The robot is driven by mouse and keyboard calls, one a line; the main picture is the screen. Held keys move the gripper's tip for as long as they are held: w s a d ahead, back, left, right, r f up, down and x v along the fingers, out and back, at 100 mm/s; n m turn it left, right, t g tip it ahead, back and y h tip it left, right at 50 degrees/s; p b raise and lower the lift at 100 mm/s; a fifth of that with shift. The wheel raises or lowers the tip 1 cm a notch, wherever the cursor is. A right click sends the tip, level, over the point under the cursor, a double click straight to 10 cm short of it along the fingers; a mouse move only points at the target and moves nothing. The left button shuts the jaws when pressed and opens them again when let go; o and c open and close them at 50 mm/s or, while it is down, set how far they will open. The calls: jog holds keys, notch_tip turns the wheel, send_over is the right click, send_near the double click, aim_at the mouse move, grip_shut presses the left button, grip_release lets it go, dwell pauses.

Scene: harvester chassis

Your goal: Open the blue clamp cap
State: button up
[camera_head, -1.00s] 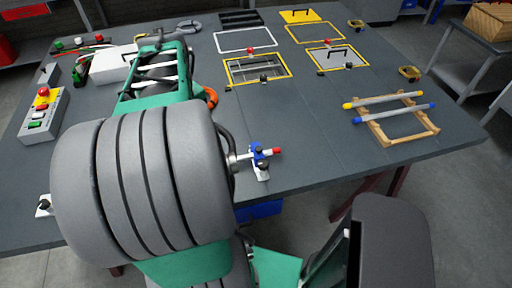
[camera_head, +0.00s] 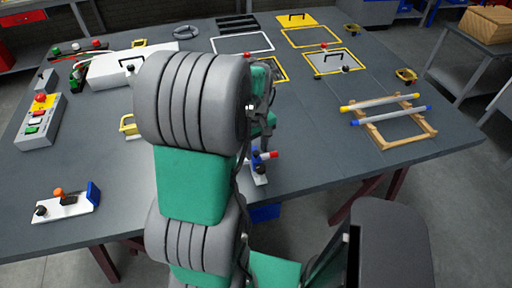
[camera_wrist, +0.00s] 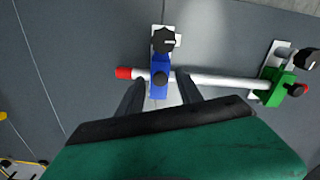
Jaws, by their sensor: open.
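The blue clamp also shows in the head view (camera_head: 257,163), partly behind my arm. A green clamp (camera_wrist: 274,88) holds the rod farther right in the wrist view. My gripper (camera_wrist: 160,82) is open and empty, with its dark fingers on either side of the blue clamp in the wrist view. I cannot tell whether they touch it.
A black knob (camera_wrist: 164,41) stands on the plate beyond the blue clamp. A white fixture (camera_head: 68,208) with a blue end sits at the front left. A wooden frame (camera_head: 404,140) with two rods lies to the right. The table between is clear.

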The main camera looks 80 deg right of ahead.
grip_shut()
dwell(0.3)
dwell(1.1)
